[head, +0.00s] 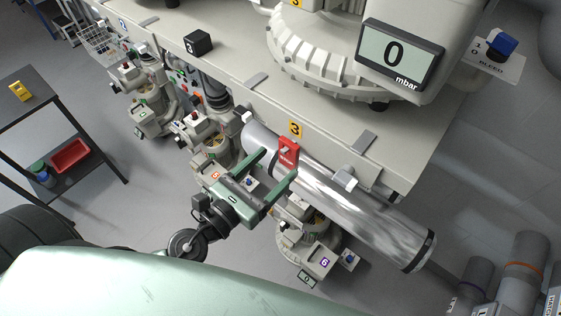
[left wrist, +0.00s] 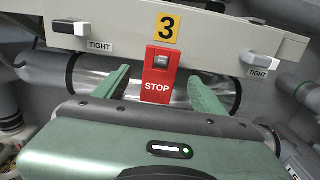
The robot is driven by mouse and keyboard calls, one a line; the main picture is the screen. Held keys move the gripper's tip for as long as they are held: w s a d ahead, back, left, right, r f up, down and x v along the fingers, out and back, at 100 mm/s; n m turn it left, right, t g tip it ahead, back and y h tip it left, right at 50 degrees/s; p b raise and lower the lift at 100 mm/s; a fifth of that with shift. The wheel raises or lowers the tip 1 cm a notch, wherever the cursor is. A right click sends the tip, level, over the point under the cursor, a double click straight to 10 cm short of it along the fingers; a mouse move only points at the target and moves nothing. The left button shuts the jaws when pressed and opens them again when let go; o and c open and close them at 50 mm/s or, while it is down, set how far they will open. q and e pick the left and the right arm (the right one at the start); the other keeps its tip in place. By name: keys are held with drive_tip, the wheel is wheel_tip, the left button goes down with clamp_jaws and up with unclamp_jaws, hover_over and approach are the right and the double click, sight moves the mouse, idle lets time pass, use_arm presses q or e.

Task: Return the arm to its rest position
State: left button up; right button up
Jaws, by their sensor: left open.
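My left gripper (head: 277,164) reaches in from the lower left, with its two green fingers apart and nothing between them. Its fingers point toward a red STOP switch (head: 288,153) below a yellow number 3 label, beside a shiny metal tube (head: 345,203). In the left wrist view the red STOP switch (left wrist: 159,78) shows between and beyond the open fingers of the left gripper (left wrist: 161,72). I cannot tell whether the fingers touch the tube. My right gripper is in neither view.
A pale bench (head: 420,150) carries a gauge (head: 398,54) reading 0 mbar and a black cube (head: 198,43). Machines with valves stand below the bench. A dark cart (head: 50,105) is at left, with clear floor around it.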

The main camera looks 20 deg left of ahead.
use_arm(q)
drive_tip(key=s+a+f+n+g+y+b, duration=0.3)
drive_tip(key=f+n, duration=0.4)
drive_tip(key=f, duration=0.7)
drive_tip(key=s+a+f+n+g+y+b, duration=0.1)
drive_tip(key=s+a+f+n+g, duration=0.15)
drive_tip(key=a+f+n, duration=0.75)
drive_tip(key=s+f+n+g+y+b, duration=0.2)
drive_tip(key=s+f+n+y, duration=0.1)
drive_tip(key=f, duration=1.5)
drive_tip(key=s+d+f+n+g+b, duration=0.1)
drive_tip(key=s+f+n+g, duration=0.3)
drive_tip(key=s+f+n, duration=0.4)
drive_tip(key=s+d+f+n+g, duration=0.3)
drive_tip(key=s+f+n, duration=0.6)
drive_tip(key=s+f, duration=0.5)
drive_tip(key=shift+s+d+f+n+g+h+b, duration=0.15)
drive_tip(key=shift+s+d+n+g+h+b, duration=0.2)
drive_tip(key=shift+s+g, duration=0.55)
